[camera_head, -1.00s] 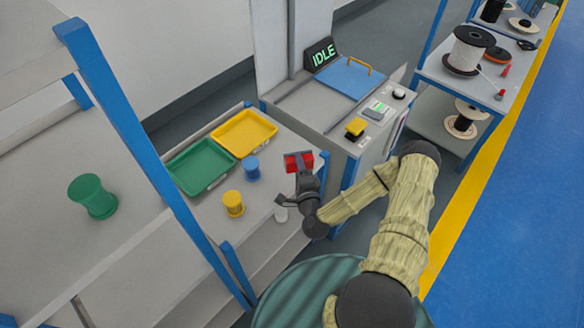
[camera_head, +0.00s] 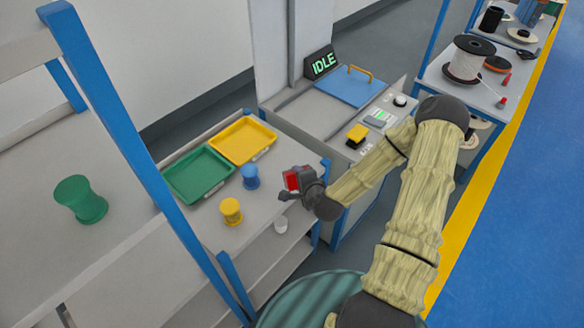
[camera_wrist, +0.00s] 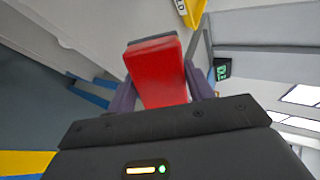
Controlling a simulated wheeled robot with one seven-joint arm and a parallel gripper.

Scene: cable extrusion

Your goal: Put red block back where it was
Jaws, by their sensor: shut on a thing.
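The red block (camera_head: 292,181) is between the fingers of my gripper (camera_head: 297,180) in the head view. The gripper is shut on it and holds it over the right end of the small grey table. In the wrist view the red block (camera_wrist: 156,72) fills the space between the two dark fingers of my gripper (camera_wrist: 160,88), and its far end sticks out beyond them. Part of the block is hidden by the fingers in the head view.
A green tray (camera_head: 166,181) and a yellow tray (camera_head: 272,135) lie on the table. The IDLE machine (camera_head: 322,62) is behind. A blue post (camera_head: 125,120) stands left.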

